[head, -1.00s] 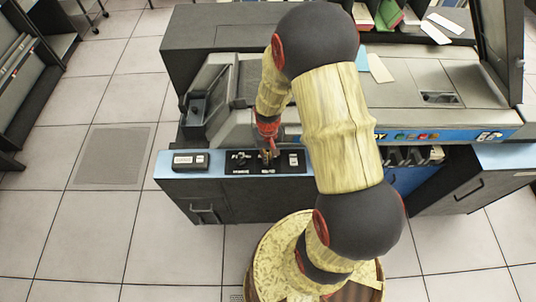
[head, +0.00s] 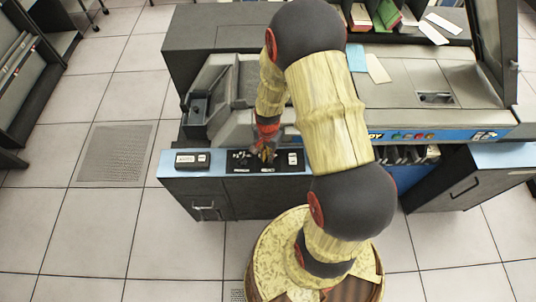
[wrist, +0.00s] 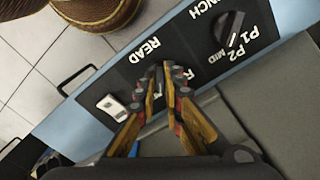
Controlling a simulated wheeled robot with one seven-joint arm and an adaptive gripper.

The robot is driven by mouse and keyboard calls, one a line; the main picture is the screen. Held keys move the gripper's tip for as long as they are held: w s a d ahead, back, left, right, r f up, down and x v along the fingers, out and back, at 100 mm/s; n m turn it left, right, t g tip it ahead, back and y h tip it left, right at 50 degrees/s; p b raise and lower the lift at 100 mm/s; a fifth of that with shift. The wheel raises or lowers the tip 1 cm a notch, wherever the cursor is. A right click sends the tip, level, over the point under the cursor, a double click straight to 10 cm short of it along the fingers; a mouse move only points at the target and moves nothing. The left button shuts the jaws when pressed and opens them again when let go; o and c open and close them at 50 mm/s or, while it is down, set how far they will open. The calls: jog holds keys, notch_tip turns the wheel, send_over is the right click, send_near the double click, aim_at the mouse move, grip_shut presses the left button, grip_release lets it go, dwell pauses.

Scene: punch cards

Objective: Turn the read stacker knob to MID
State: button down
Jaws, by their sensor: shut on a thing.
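The black control panel (head: 243,168) lies on the front ledge of the machine. In the wrist view, the read stacker knob (wrist: 159,82) is beside the READ label (wrist: 145,50), mostly hidden between the fingers of my gripper (wrist: 165,78). My gripper is shut on this knob from above, its fingers close along the knob's sides. The knob's pointer direction and most labels around it are covered. In the head view, my gripper (head: 266,152) is small over the panel. The punch knob (wrist: 231,28), black with a pale pointer line, stands apart beside the P1, P2 and MID labels.
A white switch (wrist: 113,108) is close to the read knob on the other side from the punch knob. A dark box with a pale label (head: 192,159) sits at the ledge's left end. The grey machine body (head: 228,125) rises behind the panel.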

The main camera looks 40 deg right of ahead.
jog(key=shift+m, duration=1)
jog(key=c, duration=1.9)
grip_release()
jog(key=shift+r, duration=0.1)
notch_tip(320, 180, up, 12)
jog(key=shift+f, duration=0.1)
